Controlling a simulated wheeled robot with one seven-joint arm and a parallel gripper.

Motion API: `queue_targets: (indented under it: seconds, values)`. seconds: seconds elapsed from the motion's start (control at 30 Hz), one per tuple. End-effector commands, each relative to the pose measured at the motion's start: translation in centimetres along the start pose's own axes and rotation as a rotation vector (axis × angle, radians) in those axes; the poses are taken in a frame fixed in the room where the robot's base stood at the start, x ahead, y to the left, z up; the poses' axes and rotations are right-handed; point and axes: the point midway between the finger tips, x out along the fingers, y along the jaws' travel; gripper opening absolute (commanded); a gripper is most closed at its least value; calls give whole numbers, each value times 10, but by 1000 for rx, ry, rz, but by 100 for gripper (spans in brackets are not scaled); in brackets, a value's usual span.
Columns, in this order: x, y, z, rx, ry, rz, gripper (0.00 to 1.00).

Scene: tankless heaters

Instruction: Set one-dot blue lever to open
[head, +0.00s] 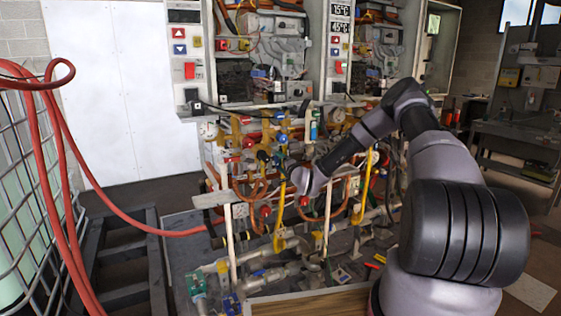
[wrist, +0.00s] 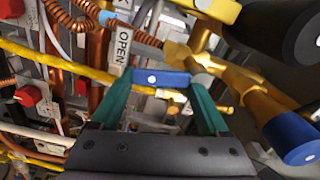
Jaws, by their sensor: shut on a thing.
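The blue lever (wrist: 174,77) with one white dot is in the middle of the wrist view, across the tips of the green fingers. My gripper (wrist: 160,85) is shut on this lever, with one finger at each end of it. A grey tag reading OPEN (wrist: 123,46) stands just beyond the lever's left end. In the head view my gripper reaches into the pipework below the left heater; its fingers and the lever are too small to make out there.
Brass pipes and a second blue part (wrist: 292,139) lie close on the right in the wrist view. A yellow hose (wrist: 65,62), copper pipes and a red knob (wrist: 30,95) crowd the left. In the head view, a red hose (head: 130,219) runs in from the left.

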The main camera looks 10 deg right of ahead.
Motion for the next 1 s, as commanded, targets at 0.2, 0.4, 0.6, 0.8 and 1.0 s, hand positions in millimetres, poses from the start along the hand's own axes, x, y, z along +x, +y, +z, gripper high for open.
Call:
queue_targets:
  seconds: [0.2,0.4,0.6,0.8,1.0]
  values:
    - [-1,2,5,115,0,3,0]
    - [-1,3,8,167,-1,4,0]
    - [-1,2,9,183,-1,4,0]
    - [-1,2,9,184,-1,4,0]
    - [-1,2,9,183,-1,4,100]
